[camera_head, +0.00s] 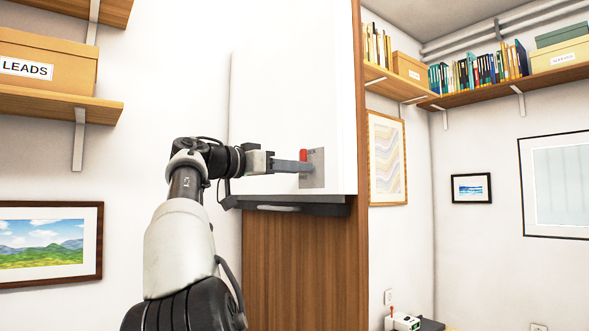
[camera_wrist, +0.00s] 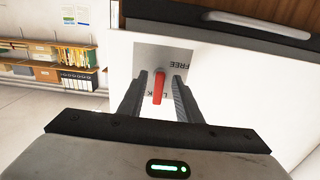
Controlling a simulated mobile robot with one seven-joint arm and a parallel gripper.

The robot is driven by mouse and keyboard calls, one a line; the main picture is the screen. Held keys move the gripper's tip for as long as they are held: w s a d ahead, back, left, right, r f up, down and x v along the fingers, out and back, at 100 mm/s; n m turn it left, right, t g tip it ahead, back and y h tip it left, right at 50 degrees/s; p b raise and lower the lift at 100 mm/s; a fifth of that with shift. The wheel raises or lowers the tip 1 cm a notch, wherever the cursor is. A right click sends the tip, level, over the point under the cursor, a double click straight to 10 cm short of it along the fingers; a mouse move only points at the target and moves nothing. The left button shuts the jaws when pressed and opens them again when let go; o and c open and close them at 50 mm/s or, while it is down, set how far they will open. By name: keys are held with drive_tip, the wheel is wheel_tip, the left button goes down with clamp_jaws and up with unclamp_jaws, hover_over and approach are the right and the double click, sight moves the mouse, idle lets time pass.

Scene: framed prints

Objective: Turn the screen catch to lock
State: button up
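The screen catch is a small red lever (camera_head: 303,155) on a grey plate (camera_head: 317,172) fixed to the white screen (camera_head: 290,90). In the head view the lever stands upright. In the wrist view the lever (camera_wrist: 159,88) lies over the middle of a word that starts with L and ends with K. The word FREE is readable on the right of the plate (camera_wrist: 150,54). My gripper (camera_head: 304,167) is at the plate; in the wrist view its two fingers (camera_wrist: 158,80) are apart, one on each side of the lever, with gaps visible.
A dark ledge (camera_head: 290,207) runs under the screen, close below my gripper. A wooden panel (camera_head: 300,265) stands below and beside it. Shelves with boxes (camera_head: 45,60) and framed prints (camera_head: 45,243) are on the walls, clear of my arm.

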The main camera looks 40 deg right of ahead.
drive_tip(key=w+a, duration=0.2)
drive_tip(key=a, duration=1.5)
drive_tip(key=shift+b, duration=0.4)
drive_tip(key=s+d+f+n+t+y+p, duration=0.2)
drive_tip(key=d+f+n+y, duration=0.25)
drive_tip(key=d+f, duration=0.2)
wheel_tip(320, 180, down, 8)
drive_tip(key=s+n+t+y+p, duration=0.2)
drive_tip(key=n+t+y, duration=0.1)
drive_tip(key=n+y, duration=0.1)
drive_tip(key=s+a+f+n+y+p, duration=0.1)
drive_tip(key=s+a+f+n+y, duration=0.2)
drive_tip(key=s+a+f, duration=0.3)
drive_tip(key=s+a+f+n+t+y+p, duration=0.1)
drive_tip(key=s+a+f+n+y+p, duration=0.1)
drive_tip(key=s+a+f, duration=0.4)
drive_tip(key=s+a+f+n+t+y+p, duration=0.1)
drive_tip(key=s+a+f+n+y, duration=0.3)
drive_tip(key=a+f, duration=0.6)
drive_tip(key=s+a+n, duration=0.2)
drive_tip(key=a, duration=0.5)
drive_tip(key=shift+s+f, duration=0.15)
drive_tip(key=shift+f, duration=0.25)
drive_tip(key=shift+a+y, duration=0.1)
drive_tip(key=shift+y, duration=0.15)
